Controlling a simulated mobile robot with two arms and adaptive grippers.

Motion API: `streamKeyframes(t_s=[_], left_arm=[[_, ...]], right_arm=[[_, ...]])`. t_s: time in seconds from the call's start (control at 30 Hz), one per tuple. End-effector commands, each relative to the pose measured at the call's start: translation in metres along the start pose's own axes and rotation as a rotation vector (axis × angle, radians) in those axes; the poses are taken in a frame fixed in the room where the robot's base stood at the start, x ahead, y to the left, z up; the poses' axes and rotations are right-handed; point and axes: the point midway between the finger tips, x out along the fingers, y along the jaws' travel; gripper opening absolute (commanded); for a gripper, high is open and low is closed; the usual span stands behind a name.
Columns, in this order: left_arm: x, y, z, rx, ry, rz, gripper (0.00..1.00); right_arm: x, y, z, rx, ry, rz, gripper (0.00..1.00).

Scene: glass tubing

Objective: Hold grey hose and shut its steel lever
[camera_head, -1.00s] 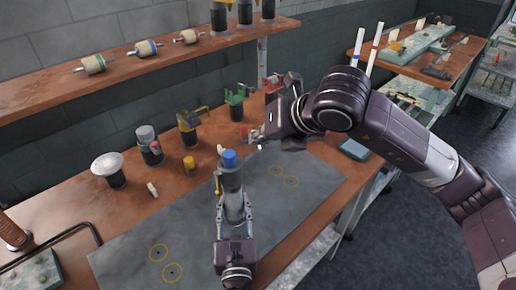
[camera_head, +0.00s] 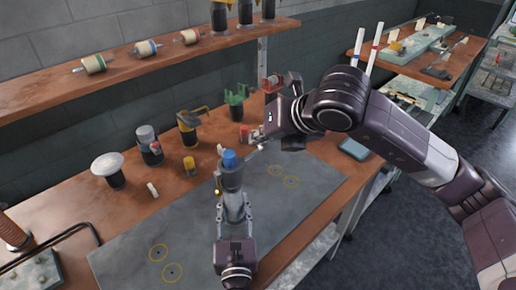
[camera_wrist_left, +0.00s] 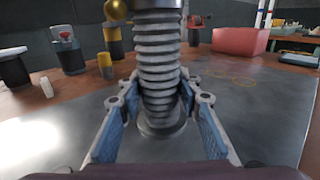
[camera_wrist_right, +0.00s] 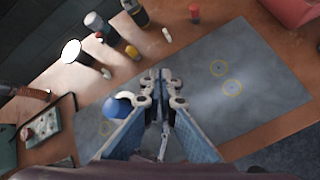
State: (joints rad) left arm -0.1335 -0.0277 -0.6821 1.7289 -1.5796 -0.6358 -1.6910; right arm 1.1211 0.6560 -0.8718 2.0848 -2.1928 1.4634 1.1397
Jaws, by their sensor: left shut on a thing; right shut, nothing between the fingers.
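The grey ribbed hose (camera_wrist_left: 158,70) stands upright between the fingers of my left gripper (camera_wrist_left: 158,102), which is shut on it. In the head view, the hose's dark upper part (camera_head: 231,178) carries a blue cap (camera_head: 229,158), and my left gripper (camera_head: 235,212) is below it. A brass ball knob (camera_head: 217,191) sits at the hose's left side; it also shows in the left wrist view (camera_wrist_left: 116,9). The steel lever itself is hard to make out. My right gripper (camera_head: 258,142) is shut and empty, above and right of the cap; the right wrist view shows the cap (camera_wrist_right: 122,106) left of its fingers.
A grey mat (camera_head: 130,245) with yellow ring marks covers the bench front. Several fittings stand behind it, including a white-topped one (camera_head: 107,164) and a yellow one (camera_head: 189,166). A black bent rod (camera_head: 60,241) lies left. A shelf (camera_head: 130,62) runs above.

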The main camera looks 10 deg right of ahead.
Motion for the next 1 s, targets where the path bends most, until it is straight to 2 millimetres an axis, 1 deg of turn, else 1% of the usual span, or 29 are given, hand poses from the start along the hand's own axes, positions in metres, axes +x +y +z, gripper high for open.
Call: streamKeyframes(t_s=[0.27,1.0], left_arm=[[0.0002,0.0003,0.0008,0.000,-0.001,0.001,0.00],[0.0002,0.0002,0.0008,0.000,-0.001,0.001,0.00]], right_arm=[[0.0051,-0.0038,-0.0042,0.000,0.001,0.000,0.00],[0.0090,-0.0065,-0.0069,0.000,0.000,0.000,0.00]])
